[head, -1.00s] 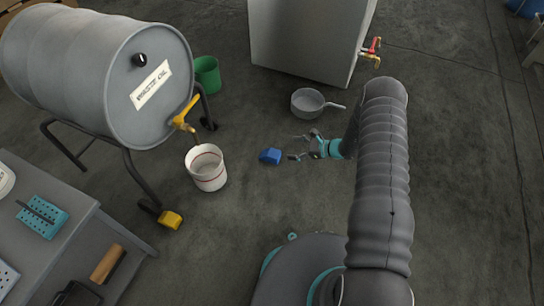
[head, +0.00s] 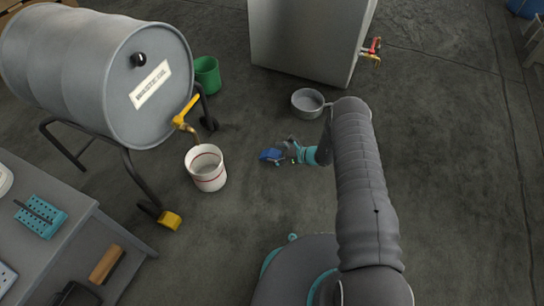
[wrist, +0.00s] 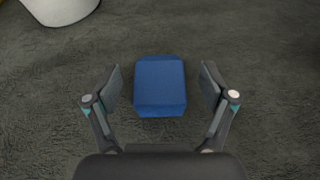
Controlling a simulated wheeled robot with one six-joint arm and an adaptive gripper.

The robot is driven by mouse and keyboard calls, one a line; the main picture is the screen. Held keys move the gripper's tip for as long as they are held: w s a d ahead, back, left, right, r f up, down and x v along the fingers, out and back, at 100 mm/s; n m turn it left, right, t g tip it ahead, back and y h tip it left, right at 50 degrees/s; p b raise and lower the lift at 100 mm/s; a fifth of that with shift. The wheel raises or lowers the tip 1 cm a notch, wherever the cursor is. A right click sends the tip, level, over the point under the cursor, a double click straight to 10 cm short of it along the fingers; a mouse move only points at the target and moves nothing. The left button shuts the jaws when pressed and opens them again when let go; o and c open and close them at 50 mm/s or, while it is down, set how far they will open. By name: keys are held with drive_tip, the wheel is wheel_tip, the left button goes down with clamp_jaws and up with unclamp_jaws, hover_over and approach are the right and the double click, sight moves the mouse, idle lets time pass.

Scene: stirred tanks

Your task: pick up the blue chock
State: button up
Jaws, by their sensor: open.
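The blue chock (head: 269,154) lies on the grey floor, to the right of the white bucket with red bands (head: 206,168). My gripper (head: 283,151) is right at the chock in the head view and hides part of it. In the wrist view, the chock (wrist: 160,86) sits between the two fingers of my open gripper (wrist: 160,85). A gap of floor shows on each side of it, so the fingers do not touch it there.
A grey waste oil drum (head: 100,75) with a yellow tap lies on a stand at the left. A yellow chock (head: 170,219) is by its leg. Floor in front is clear.

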sight(265, 153)
drive_tip(key=x, duration=0.4)
drive_tip(key=shift+a+f, duration=0.15)
drive_tip(key=shift+f, duration=0.15)
drive_tip(key=c, duration=1.1)
